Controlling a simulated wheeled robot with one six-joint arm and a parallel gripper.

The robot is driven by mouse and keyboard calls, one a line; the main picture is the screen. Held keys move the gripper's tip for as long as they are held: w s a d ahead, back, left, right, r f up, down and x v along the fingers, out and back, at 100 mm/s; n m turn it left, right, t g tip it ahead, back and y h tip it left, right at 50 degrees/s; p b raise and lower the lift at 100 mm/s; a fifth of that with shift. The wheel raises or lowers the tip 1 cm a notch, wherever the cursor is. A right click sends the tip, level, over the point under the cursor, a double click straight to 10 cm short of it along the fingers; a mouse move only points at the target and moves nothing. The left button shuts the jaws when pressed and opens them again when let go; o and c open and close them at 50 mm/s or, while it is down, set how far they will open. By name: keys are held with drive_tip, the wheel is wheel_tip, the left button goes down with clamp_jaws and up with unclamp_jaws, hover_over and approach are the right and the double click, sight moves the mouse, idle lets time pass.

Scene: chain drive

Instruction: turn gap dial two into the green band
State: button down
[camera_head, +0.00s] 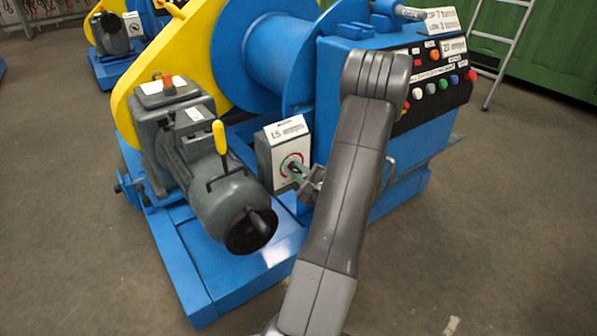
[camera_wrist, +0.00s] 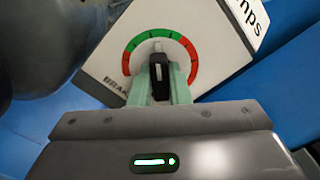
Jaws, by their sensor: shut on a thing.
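A round dial (camera_wrist: 137,47) with a red and green ring sits on a white plate in the wrist view. Green runs across the top of the ring, with red at the left and right sides. My gripper (camera_wrist: 160,84) has its pale green fingers on either side of the dial's black knob (camera_wrist: 158,88), shut on it. The knob's pale tip points up toward the top of the ring. The fingers hide the lower part of the dial. In the head view the dial (camera_head: 283,163) is small and partly behind my gripper (camera_head: 296,172). No gap number is readable.
The dial's box (camera_head: 285,132) stands between the grey motor (camera_head: 216,190) with its yellow-handled lever (camera_head: 219,137) and the blue cabinet (camera_head: 336,75). A control panel (camera_head: 440,84) with buttons is at the right. A ladder (camera_head: 512,45) stands behind. Front floor is clear.

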drive_tip(key=shift+n, duration=0.8)
drive_tip(key=c, duration=1.4)
unclamp_jaws()
drive_tip(key=shift+o, duration=0.2)
drive_tip(key=shift+s, duration=0.1)
drive_tip(key=p+v, duration=0.3)
drive_tip(key=v, duration=1)
drive_tip(key=shift+s+d, duration=0.25)
drive_tip(key=shift+s, duration=0.05)
drive_tip(key=shift+w, duration=0.1)
